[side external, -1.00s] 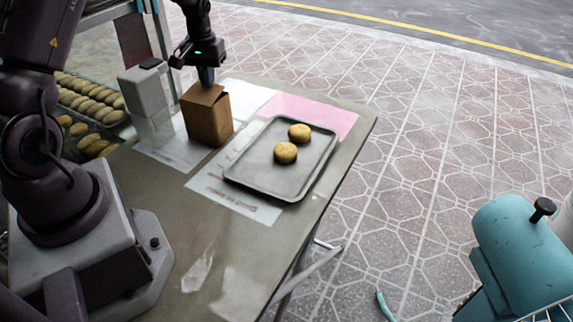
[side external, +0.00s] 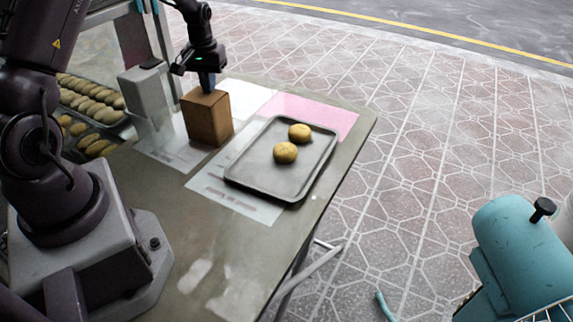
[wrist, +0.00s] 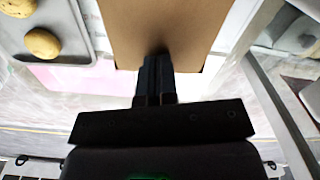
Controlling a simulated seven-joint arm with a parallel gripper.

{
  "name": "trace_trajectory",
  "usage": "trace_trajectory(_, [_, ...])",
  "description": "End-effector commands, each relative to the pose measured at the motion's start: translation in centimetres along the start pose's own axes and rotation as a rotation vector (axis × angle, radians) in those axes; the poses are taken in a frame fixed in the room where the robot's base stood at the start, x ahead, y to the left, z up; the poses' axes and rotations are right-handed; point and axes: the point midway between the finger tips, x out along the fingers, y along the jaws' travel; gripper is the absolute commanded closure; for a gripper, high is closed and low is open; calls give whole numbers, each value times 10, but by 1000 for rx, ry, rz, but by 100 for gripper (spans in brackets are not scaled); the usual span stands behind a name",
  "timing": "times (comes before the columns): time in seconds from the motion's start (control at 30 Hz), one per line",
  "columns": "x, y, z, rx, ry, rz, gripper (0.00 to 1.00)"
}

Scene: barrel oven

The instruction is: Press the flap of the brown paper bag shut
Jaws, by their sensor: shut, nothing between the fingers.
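The brown paper bag (side external: 207,120) stands upright on the table, left of the tray. Its top looks flat and closed in the side view. My gripper (side external: 207,88) is shut and empty, with its fingertips at the bag's top, seemingly touching it. In the wrist view the shut fingers (wrist: 156,62) point at the brown top face of the bag (wrist: 190,22), near its edge. The fingers hide a small part of the top.
A grey tray (side external: 250,178) with two round buns (side external: 286,152) lies right of the bag. A grey box-shaped device (side external: 143,90) stands close on the bag's left. Trays of buns (side external: 88,97) lie farther left. The table front (side external: 190,240) is mostly clear.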

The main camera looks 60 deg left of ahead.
Motion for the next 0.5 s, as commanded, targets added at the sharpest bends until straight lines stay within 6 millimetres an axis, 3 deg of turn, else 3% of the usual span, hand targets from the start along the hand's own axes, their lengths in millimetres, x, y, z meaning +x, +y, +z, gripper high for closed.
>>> trace_trajectory(0.23, [-1, 0, 0, 0, -1, 0, 100])
trace_trajectory(0.5, [-22, 0, 0, 0, 2, 0, 100])
